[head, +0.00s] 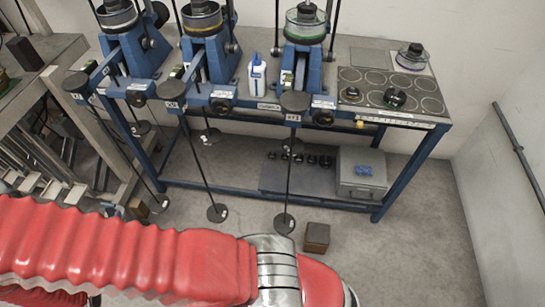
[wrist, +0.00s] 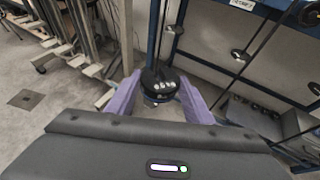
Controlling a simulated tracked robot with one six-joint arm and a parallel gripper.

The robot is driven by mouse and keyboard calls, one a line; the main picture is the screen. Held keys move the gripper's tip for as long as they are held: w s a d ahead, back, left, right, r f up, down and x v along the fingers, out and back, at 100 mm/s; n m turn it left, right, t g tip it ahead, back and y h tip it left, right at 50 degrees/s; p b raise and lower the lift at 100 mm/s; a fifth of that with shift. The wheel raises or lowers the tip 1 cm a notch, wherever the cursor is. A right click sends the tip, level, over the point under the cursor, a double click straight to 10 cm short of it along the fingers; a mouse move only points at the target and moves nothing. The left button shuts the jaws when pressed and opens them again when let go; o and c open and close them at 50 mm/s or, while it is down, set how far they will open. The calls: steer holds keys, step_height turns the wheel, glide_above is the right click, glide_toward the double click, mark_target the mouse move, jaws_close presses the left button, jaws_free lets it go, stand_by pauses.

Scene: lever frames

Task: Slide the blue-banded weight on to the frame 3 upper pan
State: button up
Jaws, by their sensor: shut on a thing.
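My gripper (wrist: 155,95) shows in the wrist view, its two purple fingers shut on a dark round thing (wrist: 158,83) with pale dots on it. I cannot make out a blue band on it. My gripper is not visible in the head view, where my red arm crosses the bottom. Frame 3 (head: 300,72) seems to be the right-hand blue lever frame. A green-rimmed round piece (head: 305,25) sits at its top; I cannot tell pan from weight there. A dark-knobbed round piece with a bluish rim (head: 411,56) stands at the bench's right end.
The other lever frames (head: 207,58) (head: 130,65) stand to the left on the blue bench (head: 437,135). Rods with dark discs (head: 284,223) hang before it. A brown box (head: 317,236) and a grey case (head: 361,173) are low down. Floor at right is clear.

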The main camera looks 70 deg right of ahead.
steer(key=s+d+f+m+g+h, duration=0.1)
steer(key=s+d+f+m+g, duration=0.3)
steer(key=d, duration=0.9)
steer(key=s+d+f+m+g+h, duration=0.15)
steer(key=s+d+m+g, duration=0.35)
steer(key=d, duration=0.8)
steer(key=s+d+f+m+g+y, duration=0.1)
steer(key=s+d+m+g, duration=0.2)
steer(key=s+d, duration=0.7)
steer(key=s+d+f+m+g+y, duration=0.1)
steer(key=s+d+m+g, duration=0.2)
steer(key=s+d, duration=0.7)
steer(key=s+g, duration=0.1)
steer(key=s, duration=0.5)
steer(key=shift+s+d+g, duration=0.2)
steer(key=shift+s+g, duration=0.1)
steer(key=shift+s, duration=0.05)
steer(key=shift+d, duration=0.15)
steer(key=shift+s+d, duration=0.25)
steer(key=shift+d, duration=0.75)
steer(key=shift+s+d, duration=0.2)
steer(key=shift+d, duration=0.75)
steer(key=shift+s+d, duration=0.25)
steer(key=shift+d, duration=0.9)
steer(key=shift+s+d, duration=0.25)
steer(key=shift+d, duration=0.85)
